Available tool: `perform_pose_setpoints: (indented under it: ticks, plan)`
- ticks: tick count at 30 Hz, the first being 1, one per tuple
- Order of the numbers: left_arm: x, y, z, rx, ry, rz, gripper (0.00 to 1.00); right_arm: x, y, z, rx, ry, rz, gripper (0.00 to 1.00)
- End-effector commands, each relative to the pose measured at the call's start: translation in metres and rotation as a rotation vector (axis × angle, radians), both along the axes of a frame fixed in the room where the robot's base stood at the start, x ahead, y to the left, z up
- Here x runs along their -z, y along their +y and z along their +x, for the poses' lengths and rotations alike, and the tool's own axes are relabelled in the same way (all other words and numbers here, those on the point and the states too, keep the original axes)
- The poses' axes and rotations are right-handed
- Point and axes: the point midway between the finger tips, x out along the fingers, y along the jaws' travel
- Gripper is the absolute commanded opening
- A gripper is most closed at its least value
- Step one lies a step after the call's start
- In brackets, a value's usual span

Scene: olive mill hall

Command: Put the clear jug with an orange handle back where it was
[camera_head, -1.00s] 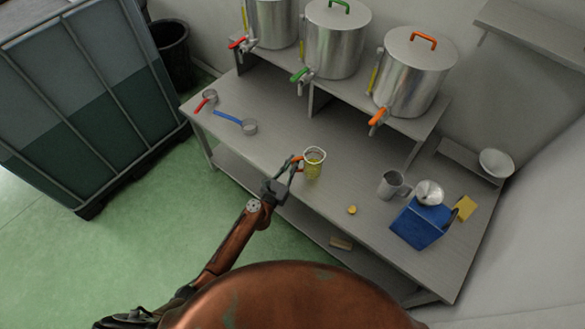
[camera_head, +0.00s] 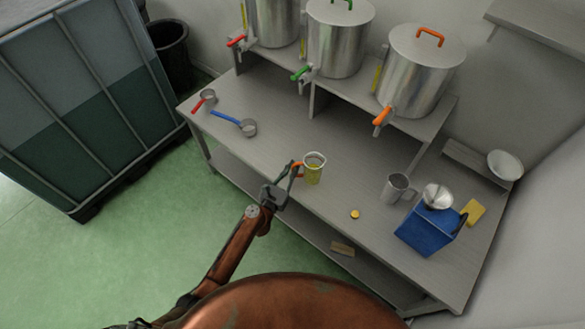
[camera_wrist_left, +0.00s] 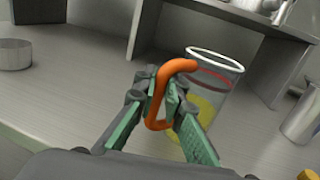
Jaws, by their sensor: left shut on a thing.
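The clear jug (camera_head: 314,171) with an orange handle stands over the front middle part of the steel table (camera_head: 283,140), with yellow liquid in it. I cannot tell whether its base touches the table. In the wrist view the jug (camera_wrist_left: 222,80) is to the right of the fingers and looks about upright, with a white rim and a red line near its top. My left gripper (camera_head: 287,178) is shut on the orange handle (camera_wrist_left: 166,84), at the jug's left side. The handle shows between the fingers in the wrist view. My right gripper is not in view.
Three steel vats with red, green and orange taps (camera_head: 382,116) stand on a raised shelf behind. A metal mug (camera_head: 396,187), a yellow cap (camera_head: 355,214), a blue box (camera_head: 428,229) and a sponge (camera_head: 473,212) are at right.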

Motion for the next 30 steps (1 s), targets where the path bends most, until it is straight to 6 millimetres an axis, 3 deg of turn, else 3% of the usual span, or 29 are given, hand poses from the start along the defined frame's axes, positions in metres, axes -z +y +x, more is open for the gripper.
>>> perform_pose_setpoints:
  ticks: [2, 3, 9, 21, 30]
  plan:
    - [0.003, 0.0, 0.0, 0.0, 0.001, -0.002, 0.0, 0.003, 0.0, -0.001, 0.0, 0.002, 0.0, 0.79]
    - [0.003, 0.0, 0.0, 0.0, 0.001, 0.0, 0.12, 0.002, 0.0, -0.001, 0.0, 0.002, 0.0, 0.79]
    - [0.003, 0.0, 0.0, 0.0, 0.001, 0.0, 0.26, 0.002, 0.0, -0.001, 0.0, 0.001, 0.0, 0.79]
    - [-0.003, 0.001, -0.001, -0.001, 0.001, 0.0, 0.27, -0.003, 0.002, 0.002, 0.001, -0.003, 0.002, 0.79]
    - [0.0, 0.025, -0.055, -0.001, 0.002, 0.0, 0.27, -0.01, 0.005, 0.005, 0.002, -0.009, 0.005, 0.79]
